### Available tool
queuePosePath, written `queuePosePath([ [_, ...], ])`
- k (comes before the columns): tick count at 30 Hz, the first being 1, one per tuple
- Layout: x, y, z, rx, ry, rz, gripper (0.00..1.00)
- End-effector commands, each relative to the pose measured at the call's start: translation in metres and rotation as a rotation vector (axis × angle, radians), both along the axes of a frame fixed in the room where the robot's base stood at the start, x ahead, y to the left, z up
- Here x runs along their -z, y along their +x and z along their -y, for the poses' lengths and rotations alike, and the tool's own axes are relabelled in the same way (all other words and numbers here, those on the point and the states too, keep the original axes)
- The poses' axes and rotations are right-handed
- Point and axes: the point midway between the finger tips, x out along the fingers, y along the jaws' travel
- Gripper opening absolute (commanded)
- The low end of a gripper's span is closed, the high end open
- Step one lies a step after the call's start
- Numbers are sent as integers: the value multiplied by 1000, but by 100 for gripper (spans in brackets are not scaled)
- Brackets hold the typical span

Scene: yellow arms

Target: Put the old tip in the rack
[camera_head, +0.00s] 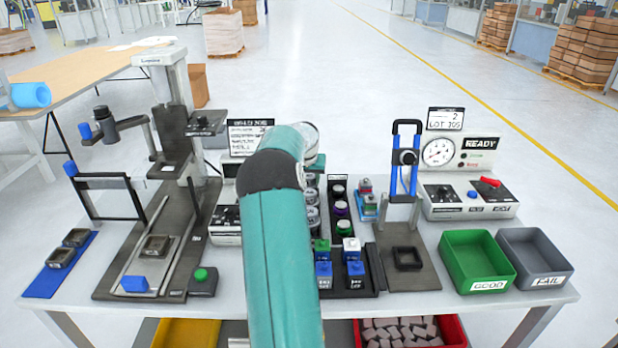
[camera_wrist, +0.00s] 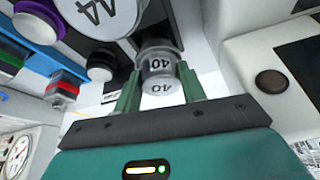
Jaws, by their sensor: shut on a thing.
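My gripper (camera_wrist: 160,88) is shut on a small clear-and-grey cylindrical tip (camera_wrist: 160,66) marked 40, with one green finger on each side of it. A larger round silver piece marked 44 (camera_wrist: 97,12) is just beyond it in the wrist view. In the head view my teal arm hides the gripper and the held tip. A column of round silver-topped pieces (camera_head: 312,217) stands just right of my arm, apparently the rack; its base is mostly hidden. I cannot tell whether the held tip touches anything below it.
A black tray (camera_head: 366,270) with coloured caps and blue, green and white blocks is right of my arm. Further right are a grey fixture (camera_head: 425,275), a gauge panel (camera_head: 480,152), a green GOOD bin (camera_head: 470,236) and a grey FAIL bin (camera_head: 528,236). A press stand (camera_head: 178,90) is left.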

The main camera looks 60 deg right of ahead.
Motion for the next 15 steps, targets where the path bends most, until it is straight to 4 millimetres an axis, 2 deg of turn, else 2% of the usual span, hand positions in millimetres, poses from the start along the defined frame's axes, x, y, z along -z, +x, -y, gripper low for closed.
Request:
queuePosePath([
  [2,2,0,0,0,-1,0,6],
  [3,3,0,0,0,1,0,46],
  [6,3,0,0,0,1,0,62],
  [15,1,0,0,0,0,0,62],
])
